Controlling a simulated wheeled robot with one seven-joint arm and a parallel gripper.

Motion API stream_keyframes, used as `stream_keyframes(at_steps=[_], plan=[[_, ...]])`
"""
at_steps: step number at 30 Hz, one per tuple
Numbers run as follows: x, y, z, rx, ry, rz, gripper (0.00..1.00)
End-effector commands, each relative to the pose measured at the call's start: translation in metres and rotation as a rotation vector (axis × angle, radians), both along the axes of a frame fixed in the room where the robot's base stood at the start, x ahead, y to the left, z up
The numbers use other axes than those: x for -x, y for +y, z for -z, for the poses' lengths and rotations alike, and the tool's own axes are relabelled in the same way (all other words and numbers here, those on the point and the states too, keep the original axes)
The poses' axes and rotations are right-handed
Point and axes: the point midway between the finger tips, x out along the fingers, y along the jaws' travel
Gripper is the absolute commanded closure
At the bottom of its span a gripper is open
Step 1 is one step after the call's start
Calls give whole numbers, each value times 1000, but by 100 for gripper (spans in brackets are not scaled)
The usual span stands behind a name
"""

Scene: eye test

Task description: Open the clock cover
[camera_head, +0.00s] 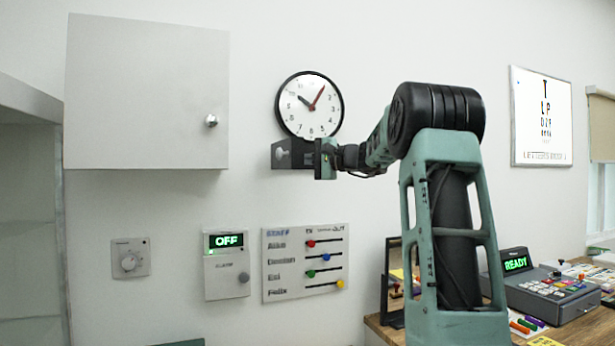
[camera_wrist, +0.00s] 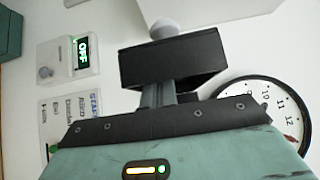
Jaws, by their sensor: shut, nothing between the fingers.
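The round wall clock (camera_head: 309,105) has a white face, a black rim, black numerals and a red hand. Its cover looks flat against the face, and I can make out no gap at the rim. In the wrist view part of the clock (camera_wrist: 265,108) shows at the right, partly hidden by my gripper. In the wrist view the fingers (camera_wrist: 172,60) are together and empty. I cannot tell whether they touch the rim.
A white wall cabinet (camera_head: 145,90) with a round knob hangs left of the clock. Below are a dial (camera_head: 130,258), an OFF panel (camera_head: 226,280) and a staff board (camera_head: 290,292). A desk with a READY device (camera_head: 540,295) stands at right.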

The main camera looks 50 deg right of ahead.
Motion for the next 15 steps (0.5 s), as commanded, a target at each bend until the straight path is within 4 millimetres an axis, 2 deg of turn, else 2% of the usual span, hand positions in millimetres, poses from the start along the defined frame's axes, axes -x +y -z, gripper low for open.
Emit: stream_keyframes(at_steps=[1,15], plan=[[-4,9,10,4,-1,27,100],[-44,52,4,0,-2,318,100]])
